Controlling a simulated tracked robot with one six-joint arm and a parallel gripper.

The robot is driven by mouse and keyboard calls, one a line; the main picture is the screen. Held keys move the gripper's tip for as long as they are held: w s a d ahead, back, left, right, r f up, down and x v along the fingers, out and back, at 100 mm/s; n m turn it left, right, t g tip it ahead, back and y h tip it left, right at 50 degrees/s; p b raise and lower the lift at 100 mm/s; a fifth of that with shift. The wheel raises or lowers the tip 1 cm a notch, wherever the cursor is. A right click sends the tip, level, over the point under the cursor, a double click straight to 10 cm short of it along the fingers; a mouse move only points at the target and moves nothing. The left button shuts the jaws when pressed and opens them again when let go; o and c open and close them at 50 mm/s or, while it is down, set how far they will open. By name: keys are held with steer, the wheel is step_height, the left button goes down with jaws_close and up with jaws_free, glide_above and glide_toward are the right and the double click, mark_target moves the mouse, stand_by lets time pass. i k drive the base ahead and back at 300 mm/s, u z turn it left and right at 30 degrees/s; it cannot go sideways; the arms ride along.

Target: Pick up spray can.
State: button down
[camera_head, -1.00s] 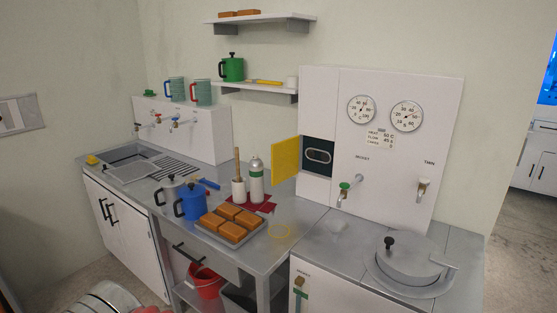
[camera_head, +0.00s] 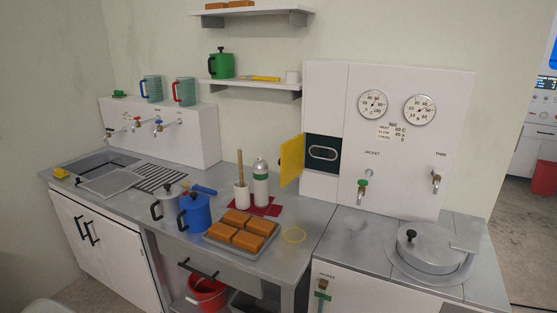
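The spray can (camera_head: 261,185) is a white and green cylinder with a grey domed top. It stands upright on a dark red mat (camera_head: 272,209) on the grey counter. A white pot (camera_head: 242,195) with a wooden handle sticking up stands close to its left. A tray (camera_head: 221,241) of brown blocks is in front of it. My gripper is not in view, so its state does not show.
Blue (camera_head: 195,214) and grey (camera_head: 171,200) lidded pots stand left of the tray. An open yellow door (camera_head: 291,160) is to the right of the can. A shelf (camera_head: 243,84) hangs above.

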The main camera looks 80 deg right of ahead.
mark_target(260, 169)
steer(key=u, duration=0.05)
steer(key=i, duration=2.2)
steer(key=z, duration=3.15)
